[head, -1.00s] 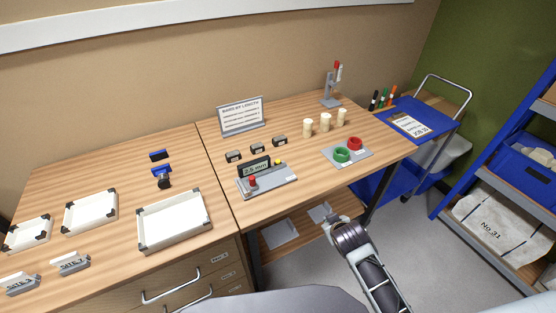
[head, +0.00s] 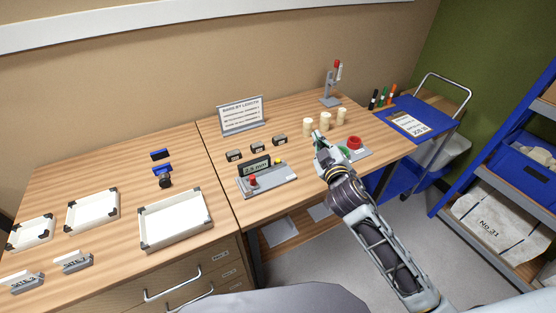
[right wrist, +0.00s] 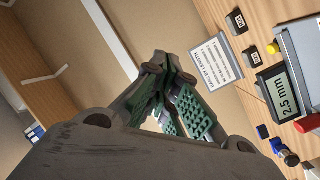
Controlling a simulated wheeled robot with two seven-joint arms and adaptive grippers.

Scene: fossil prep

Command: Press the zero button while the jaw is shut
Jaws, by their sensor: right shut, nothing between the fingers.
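The grey measuring gauge (head: 268,180) stands on the table. Its display (head: 255,168) reads 2.5 mm, which also shows in the right wrist view (right wrist: 279,93). A red knob (head: 253,181) is at the gauge's left, and a small yellow button (head: 278,161) is at its back right; it also shows in the right wrist view (right wrist: 273,48). No zero label is readable, and I cannot tell how far the gauge's jaw is closed. My right gripper (head: 319,138) is shut and empty above the table, right of the gauge and apart from it. My left gripper is out of view.
Small black blocks (head: 257,148) and a sign (head: 240,115) stand behind the gauge. Green and red rings on a grey plate (head: 366,153) lie beside my right gripper, partly hidden by it. Cream cylinders (head: 325,121) stand behind. White trays (head: 175,220) are on the left.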

